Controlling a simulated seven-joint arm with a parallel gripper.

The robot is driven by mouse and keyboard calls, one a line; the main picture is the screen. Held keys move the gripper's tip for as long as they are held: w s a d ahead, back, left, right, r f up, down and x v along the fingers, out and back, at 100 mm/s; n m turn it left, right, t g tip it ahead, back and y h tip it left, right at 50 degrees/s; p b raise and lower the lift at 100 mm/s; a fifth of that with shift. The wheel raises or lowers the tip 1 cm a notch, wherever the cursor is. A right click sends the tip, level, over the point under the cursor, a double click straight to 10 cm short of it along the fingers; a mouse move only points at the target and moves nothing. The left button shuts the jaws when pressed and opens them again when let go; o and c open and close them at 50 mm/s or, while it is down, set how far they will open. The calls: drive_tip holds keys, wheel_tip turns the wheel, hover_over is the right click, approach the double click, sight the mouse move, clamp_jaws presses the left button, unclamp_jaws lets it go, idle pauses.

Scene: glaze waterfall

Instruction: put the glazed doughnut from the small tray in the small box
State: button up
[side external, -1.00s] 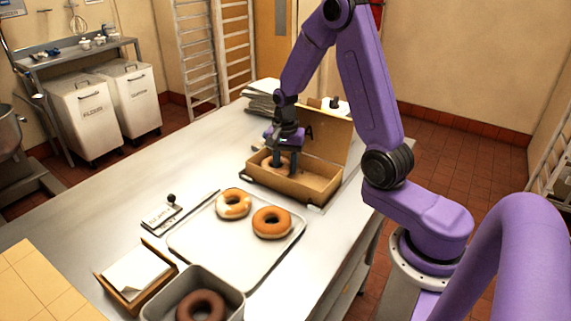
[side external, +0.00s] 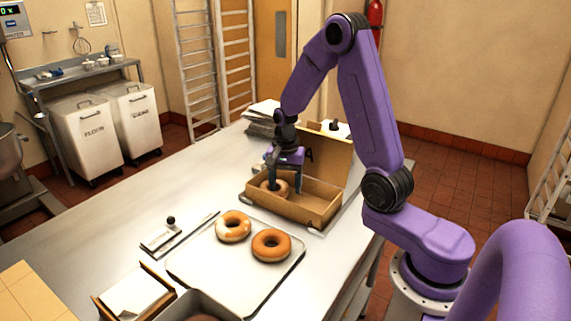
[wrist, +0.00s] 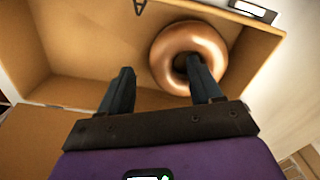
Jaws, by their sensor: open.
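A shiny brown ring doughnut (side external: 272,193) lies in the left end of the open cardboard box (side external: 318,212). In the wrist view, the doughnut (wrist: 165,55) is in a corner of the box (wrist: 75,45). My gripper (side external: 284,185) is over the box's left part with its jaws apart. In the wrist view, one finger of my gripper (wrist: 160,67) overlaps the doughnut's hole and the other is outside the ring. I cannot tell if they touch it. A light tray (side external: 222,277) holds a white-patched glazed doughnut (side external: 233,215) and a brown one (side external: 271,257).
The box lid (side external: 328,152) stands open at the back. A grey pan (side external: 185,307) with a dark doughnut partly cut off and a paper-filled wooden holder (side external: 135,292) are at the front. The steel table (side external: 130,215) is clear at left.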

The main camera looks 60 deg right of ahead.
sight(285, 187)
wheel_tip(285, 187, up, 9)
drive_tip(key=s+a+r+n, duration=0.2)
drive_tip(key=s+a+n, duration=0.1)
drive_tip(key=a+n, duration=0.45)
drive_tip(key=s+a+n, duration=0.4)
drive_tip(key=s+n, duration=0.5)
drive_tip(key=s, duration=0.2)
drive_tip(key=s+a+f+n, duration=0.1)
drive_tip(key=s+a+n, duration=0.4)
drive_tip(key=s+n, duration=0.4)
drive_tip(key=shift+s+n, duration=0.35)
drive_tip(key=shift+s, duration=0.9)
